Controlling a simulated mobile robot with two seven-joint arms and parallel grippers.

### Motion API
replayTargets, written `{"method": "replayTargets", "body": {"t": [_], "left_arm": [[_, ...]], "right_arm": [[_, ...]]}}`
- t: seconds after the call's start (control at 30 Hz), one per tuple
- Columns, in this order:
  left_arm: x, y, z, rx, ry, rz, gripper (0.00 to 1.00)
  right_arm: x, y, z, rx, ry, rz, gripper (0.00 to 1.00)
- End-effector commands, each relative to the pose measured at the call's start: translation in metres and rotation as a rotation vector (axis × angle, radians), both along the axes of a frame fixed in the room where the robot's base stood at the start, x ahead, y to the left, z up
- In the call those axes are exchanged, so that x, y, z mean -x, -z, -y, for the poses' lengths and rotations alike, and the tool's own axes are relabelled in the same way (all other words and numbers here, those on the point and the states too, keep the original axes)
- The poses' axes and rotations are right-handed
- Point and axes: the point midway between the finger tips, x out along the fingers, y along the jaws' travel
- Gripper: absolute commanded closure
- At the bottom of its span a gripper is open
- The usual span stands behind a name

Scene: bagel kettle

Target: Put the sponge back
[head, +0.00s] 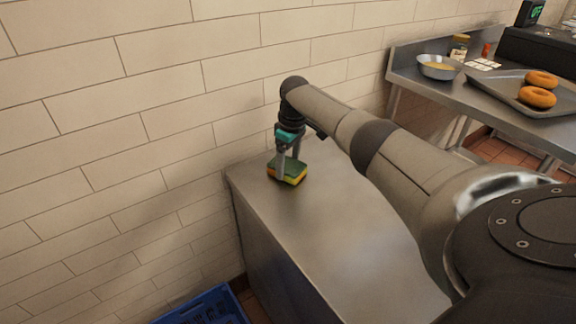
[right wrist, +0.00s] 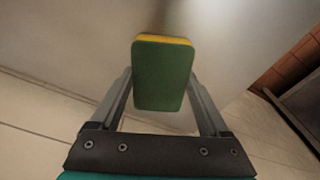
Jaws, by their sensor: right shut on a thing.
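The sponge (head: 289,172) is green on top and yellow below. It is at the far left corner of the metal counter (head: 325,235) in the head view. My right gripper (head: 288,170) points down and is shut on the sponge. In the right wrist view the sponge (right wrist: 162,75) shows its green face between the two fingers of the right gripper (right wrist: 162,88). I cannot tell whether the sponge touches the counter top or hangs just above it. My left gripper is not in view.
A tiled wall (head: 150,110) runs behind the counter. A blue crate (head: 205,308) stands on the floor at the lower left. At the upper right, another table holds a tray (head: 510,92) with bagels (head: 537,97), a bowl (head: 438,68) and a jar (head: 459,46). The counter top is otherwise clear.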

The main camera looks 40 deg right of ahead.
Motion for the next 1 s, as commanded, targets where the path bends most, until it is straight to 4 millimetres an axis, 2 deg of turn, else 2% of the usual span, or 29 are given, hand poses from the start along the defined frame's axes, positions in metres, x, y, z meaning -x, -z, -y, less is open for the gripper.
{"method": "replayTargets", "body": {"t": [0.4,0.43,0.6,1.0], "left_arm": [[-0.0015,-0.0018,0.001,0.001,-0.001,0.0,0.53],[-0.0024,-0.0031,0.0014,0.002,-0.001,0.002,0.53],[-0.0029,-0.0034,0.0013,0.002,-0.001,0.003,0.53],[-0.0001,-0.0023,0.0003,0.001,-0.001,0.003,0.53]], "right_arm": [[0.0001,0.0046,-0.0003,-0.001,0.0,-0.001,0.73],[0.0001,0.0043,-0.0001,0.0,0.0,-0.001,0.19],[0.0001,0.0037,-0.0001,0.0,0.0,-0.001,0.0],[0.0,-0.0035,0.0002,0.0,-0.001,0.001,0.0]]}}
